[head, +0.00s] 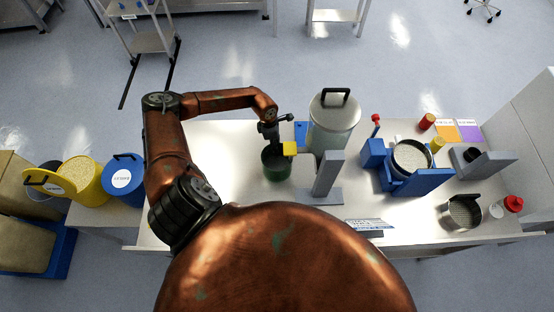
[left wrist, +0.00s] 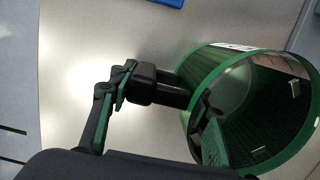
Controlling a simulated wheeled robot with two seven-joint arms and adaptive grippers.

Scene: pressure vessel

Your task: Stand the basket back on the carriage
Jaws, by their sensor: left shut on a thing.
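A dark green basket (head: 276,165), round and open at the top, is at the left-middle of the table. In the left wrist view the green basket (left wrist: 184,85) has mesh-like walls, a bright green rim and a white label. My left gripper (head: 270,140) reaches down to it from behind. In the left wrist view the left gripper (left wrist: 196,104) is shut on the basket's wall at the rim, one finger inside. Whether the basket touches the table is unclear. I cannot tell for certain which part is the carriage. My right gripper is out of view.
A grey upright bracket (head: 326,178) stands just right of the basket, with a lidded glass vessel (head: 333,125) behind it. Further right are a blue-framed vessel (head: 405,182) and a metal mesh container (head: 462,213). Table left of the basket is clear.

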